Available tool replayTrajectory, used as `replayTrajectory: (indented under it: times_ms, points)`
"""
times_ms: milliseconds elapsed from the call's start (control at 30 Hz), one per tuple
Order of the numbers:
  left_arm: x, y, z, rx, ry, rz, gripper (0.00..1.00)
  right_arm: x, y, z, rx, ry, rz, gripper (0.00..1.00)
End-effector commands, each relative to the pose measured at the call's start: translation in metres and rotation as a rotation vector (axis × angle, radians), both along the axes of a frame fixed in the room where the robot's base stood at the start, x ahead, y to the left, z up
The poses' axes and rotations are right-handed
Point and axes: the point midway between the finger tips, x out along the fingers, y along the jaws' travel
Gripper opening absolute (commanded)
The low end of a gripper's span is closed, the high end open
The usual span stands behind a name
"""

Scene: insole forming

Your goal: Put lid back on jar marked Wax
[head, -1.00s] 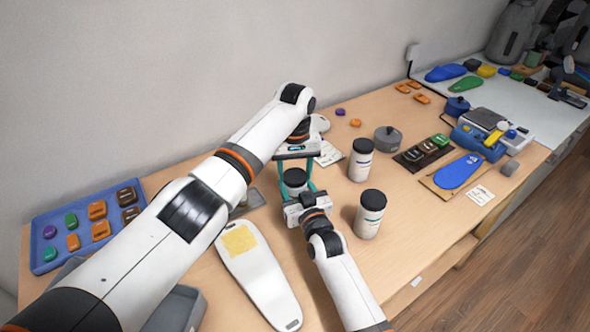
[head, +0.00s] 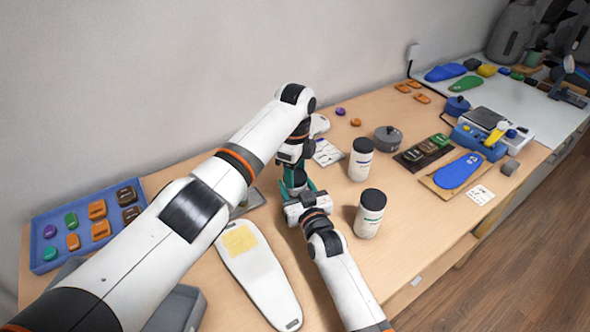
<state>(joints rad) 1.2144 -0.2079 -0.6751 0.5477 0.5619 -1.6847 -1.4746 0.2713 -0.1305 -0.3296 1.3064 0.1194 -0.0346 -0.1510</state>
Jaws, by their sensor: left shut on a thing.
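My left gripper (head: 294,180) points down in the middle of the table, its teal fingers closed around a small dark lid (head: 300,178). The jar under it is almost wholly hidden by the two grippers, so its label cannot be read. I cannot tell whether the lid rests on the jar's rim. My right gripper (head: 300,195) reaches in from the front, right against the same spot, its white body just in front of the lid. Its fingertips are hidden, so its grip cannot be seen.
Two white jars with black lids stand to the right, one farther back (head: 361,160) and one nearer (head: 369,215). A grey lidded pot (head: 388,139) is behind them. A white insole-shaped board (head: 262,280) lies in front. A blue tray (head: 50,222) is at left.

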Motion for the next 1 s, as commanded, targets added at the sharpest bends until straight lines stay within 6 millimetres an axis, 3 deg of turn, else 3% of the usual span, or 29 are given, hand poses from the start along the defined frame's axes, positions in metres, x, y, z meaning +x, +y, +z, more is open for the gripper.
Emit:
replayTrajectory:
  times_ms: [67, 200, 233, 367, 733, 1000]
  points:
    - [0.001, 0.0, 0.001, 0.0, -0.004, -0.085, 0.27, 0.0, 0.0, 0.0, 0.0, 0.0, 0.001, 0.0]
    - [0.001, 0.0, 0.001, 0.0, -0.004, -0.075, 0.27, 0.0, 0.0, 0.0, 0.0, 0.0, 0.001, 0.0]
    - [0.001, 0.0, 0.001, 0.0, -0.004, -0.075, 0.59, 0.0, 0.0, 0.0, 0.0, 0.0, 0.001, 0.0]
    - [0.001, 0.0, 0.001, 0.0, -0.003, -0.074, 0.79, 0.0, 0.0, 0.0, 0.0, 0.001, 0.001, 0.0]
    - [0.001, 0.0, 0.007, -0.001, -0.002, -0.073, 0.79, 0.0, 0.0, 0.0, 0.0, 0.001, 0.001, 0.0]
    - [0.001, 0.0, 0.057, -0.001, -0.005, -0.073, 0.79, 0.0, 0.0, 0.0, 0.0, 0.001, 0.0, 0.0]
